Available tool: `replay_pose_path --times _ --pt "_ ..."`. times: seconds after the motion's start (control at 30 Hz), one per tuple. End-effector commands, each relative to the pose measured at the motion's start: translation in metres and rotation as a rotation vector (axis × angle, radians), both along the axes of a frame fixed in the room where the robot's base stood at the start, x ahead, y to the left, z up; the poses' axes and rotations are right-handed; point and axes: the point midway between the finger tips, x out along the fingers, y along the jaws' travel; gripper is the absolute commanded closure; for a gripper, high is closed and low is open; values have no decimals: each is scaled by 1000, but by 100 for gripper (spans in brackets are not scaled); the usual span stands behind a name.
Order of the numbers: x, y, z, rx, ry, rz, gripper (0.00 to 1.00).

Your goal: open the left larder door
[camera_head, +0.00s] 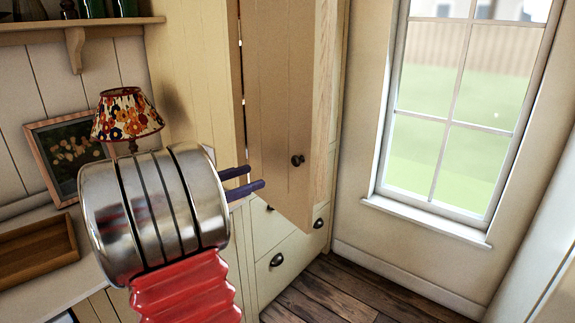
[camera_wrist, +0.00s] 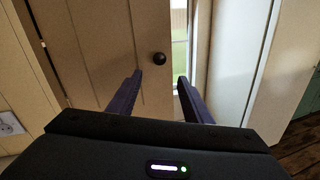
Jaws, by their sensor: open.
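The left larder door (camera_head: 275,105) is cream-coloured and stands swung out from the cabinet, hinged on its left side. A small dark round knob (camera_head: 297,160) sits near its free edge. My gripper (camera_head: 256,177) is in front of the door, to the left of the knob and apart from it. In the wrist view, the gripper's two dark fingers (camera_wrist: 160,76) are spread and empty. The knob (camera_wrist: 159,58) shows just beyond the fingertips, between them in the picture. The door (camera_wrist: 95,60) fills the left middle of that view.
Drawers with dark cup handles (camera_head: 277,260) lie below the door. A window (camera_head: 460,110) is on the right wall. A floral lamp (camera_head: 127,115), a framed picture (camera_head: 66,150) and a wooden tray (camera_head: 38,250) are at left. The wooden floor (camera_head: 330,295) is clear.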

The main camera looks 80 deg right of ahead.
Motion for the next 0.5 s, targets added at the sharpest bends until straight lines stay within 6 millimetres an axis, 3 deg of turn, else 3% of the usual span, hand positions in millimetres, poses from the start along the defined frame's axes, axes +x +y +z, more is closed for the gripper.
replay_pose_path --times 0.27,0.5 --pt "-13 -16 0 -1 -1 -3 54" --pt "-35 -45 0 0 -1 -4 54"
